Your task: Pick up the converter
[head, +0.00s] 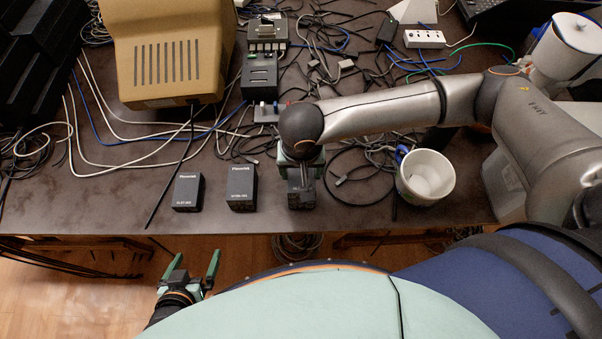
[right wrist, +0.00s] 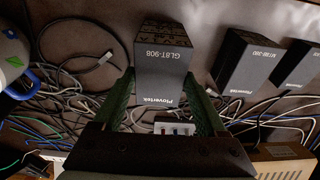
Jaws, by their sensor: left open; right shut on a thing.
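A black box labelled Plovertek GLBT-908 (right wrist: 163,60) sits between the green fingers of my right gripper (right wrist: 161,88) in the right wrist view. My right gripper is shut on it. In the head view the right gripper (head: 300,165) points down over the table, with this box (head: 301,197) under it near the front edge. I cannot tell whether the box is clear of the tabletop. Two similar black Plovertek boxes stand to its left: a taller one (head: 241,188) and a smaller one (head: 187,192). My left gripper (head: 195,263) is open and empty, in front of the table.
A white cup (head: 425,178) stands right of the held box. Tangled cables cover the table behind it. A beige monitor (head: 170,50) and black devices (head: 259,75) stand further back. A power strip (head: 424,39) lies at the back right. The table's front edge (head: 120,231) is close.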

